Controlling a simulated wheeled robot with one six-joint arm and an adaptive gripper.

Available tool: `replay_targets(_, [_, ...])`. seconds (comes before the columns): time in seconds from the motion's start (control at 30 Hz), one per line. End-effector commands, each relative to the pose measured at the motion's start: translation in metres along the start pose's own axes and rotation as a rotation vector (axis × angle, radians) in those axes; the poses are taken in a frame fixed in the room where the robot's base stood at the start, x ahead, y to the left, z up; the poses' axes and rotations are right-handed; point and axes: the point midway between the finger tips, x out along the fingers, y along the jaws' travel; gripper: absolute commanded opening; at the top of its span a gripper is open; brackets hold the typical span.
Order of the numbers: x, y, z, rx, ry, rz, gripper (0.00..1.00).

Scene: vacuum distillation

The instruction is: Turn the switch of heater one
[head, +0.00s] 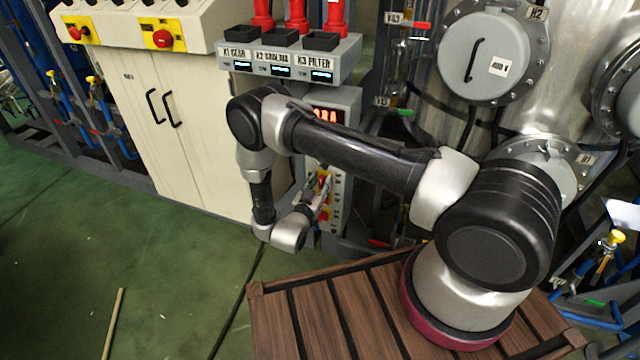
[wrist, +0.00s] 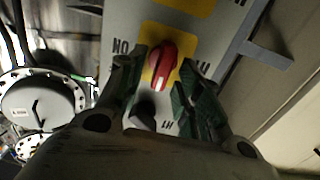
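A red rotary switch knob (wrist: 161,68) on a yellow plate shows in the wrist view, with partly hidden lettering that appears to include "ON" beside it. My gripper (wrist: 160,76) is open, its two green-padded fingers on either side of the knob with gaps visible. I cannot tell how deep the fingertips reach around it. A second yellow plate (wrist: 188,5) is cut off at the top edge. In the head view my gripper (head: 322,187) is at the front of the narrow control panel (head: 340,100), which has a lit red display; the arm and gripper partly hide its switches.
A dark knob (wrist: 146,112) sits just below the red one, between the fingers. A grey shelf (head: 290,58) with labelled trays overhangs the panel. A cream cabinet (head: 170,125) stands left, and metal vessels (head: 485,55) right. Green floor at front left is mostly clear.

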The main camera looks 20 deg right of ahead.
Motion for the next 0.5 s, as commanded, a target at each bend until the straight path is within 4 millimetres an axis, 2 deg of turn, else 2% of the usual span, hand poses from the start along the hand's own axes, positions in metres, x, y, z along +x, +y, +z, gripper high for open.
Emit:
replay_targets(0.23, [0.0013,-0.0003,0.0,0.0,0.0,-0.001,0.35])
replay_targets(0.27, [0.0013,-0.0003,0.0,0.0,0.0,-0.001,0.31])
replay_targets(0.43, [0.0012,-0.0004,0.0,0.0,0.0,-0.001,0.0])
replay_targets(0.5, [0.0012,-0.0003,0.0,0.0,0.0,-0.001,0.0])
